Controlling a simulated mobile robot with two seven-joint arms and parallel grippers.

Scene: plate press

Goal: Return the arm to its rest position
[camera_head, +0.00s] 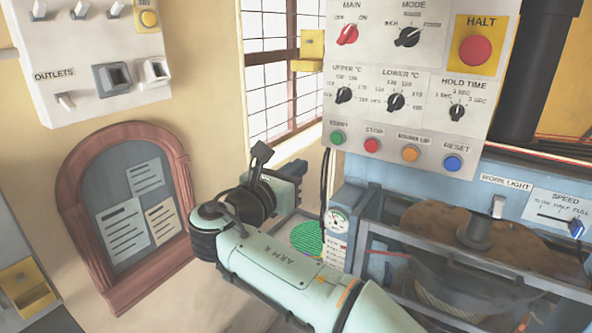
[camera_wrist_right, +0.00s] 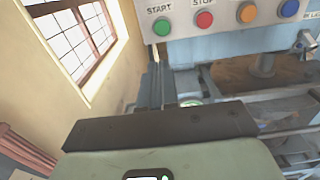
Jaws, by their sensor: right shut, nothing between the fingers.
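My right arm (camera_head: 290,265), pale green with the label ARM R, reaches in from the lower right of the head view. Its right gripper (camera_head: 292,171) is partly hidden behind the dark wrist and points away, in front of the wall below the window. In the right wrist view the gripper's fingers (camera_wrist_right: 153,85) are together with nothing between them. The gripper is apart from the control panel (camera_head: 420,70) and its buttons, left of and below them. My left gripper is not in view.
The press frame (camera_head: 350,200) with a gauge (camera_head: 337,221) stands right of the gripper. A green round piece (camera_head: 307,238) lies beyond my forearm. An arched notice board (camera_head: 85,220) and outlet box (camera_head: 90,60) are on the left wall. A window (camera_head: 270,60) is behind.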

